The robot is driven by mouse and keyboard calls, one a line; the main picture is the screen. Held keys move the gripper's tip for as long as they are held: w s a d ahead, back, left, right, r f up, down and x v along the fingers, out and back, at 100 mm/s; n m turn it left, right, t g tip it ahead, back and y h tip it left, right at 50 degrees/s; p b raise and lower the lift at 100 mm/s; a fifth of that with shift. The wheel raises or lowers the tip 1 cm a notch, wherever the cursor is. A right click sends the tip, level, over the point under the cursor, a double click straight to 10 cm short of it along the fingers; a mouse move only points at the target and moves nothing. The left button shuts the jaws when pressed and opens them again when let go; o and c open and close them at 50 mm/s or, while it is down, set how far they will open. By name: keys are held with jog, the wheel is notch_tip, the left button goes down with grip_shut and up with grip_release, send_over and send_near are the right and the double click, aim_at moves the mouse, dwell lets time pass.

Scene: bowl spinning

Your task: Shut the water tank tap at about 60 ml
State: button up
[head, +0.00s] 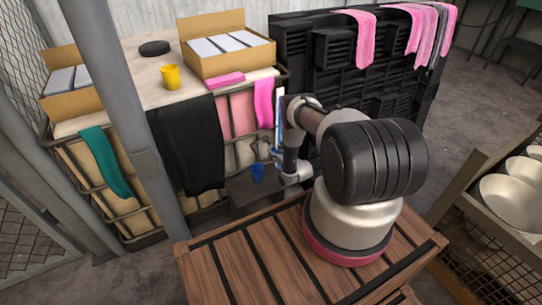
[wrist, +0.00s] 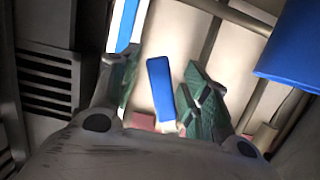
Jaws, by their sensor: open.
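The water tank (head: 150,200) is a caged tote with cloths hung over it, left of my arm in the head view. A blue lever (wrist: 160,85), which looks like the tap handle, shows in the wrist view. My gripper (wrist: 160,92) is open, with a green-padded finger on each side of the lever. I cannot tell whether either finger touches it. A blue cup-like vessel (head: 257,172) sits low in front of the tank; a large blue surface (wrist: 292,48) at the wrist view's right may be it. The water level is not visible.
A yellow cup (head: 171,78), a black disc (head: 154,48) and open cartons (head: 228,58) are on the tank's top. A black slatted pallet (head: 300,50) with pink cloths stands behind. White bowls (head: 508,203) fill a rack at right. A black cloth (head: 185,145) hangs over the tank's front.

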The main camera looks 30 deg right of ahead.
jog(key=a, duration=0.4)
jog(key=shift+a, duration=0.1)
dwell(0.8)
jog(key=shift+d, duration=0.4)
jog(key=shift+s, duration=0.15)
jog(key=v, duration=0.8)
jog(key=shift+r, duration=0.4)
jog(key=shift+s+f, duration=0.1)
jog(key=shift+s, duration=0.05)
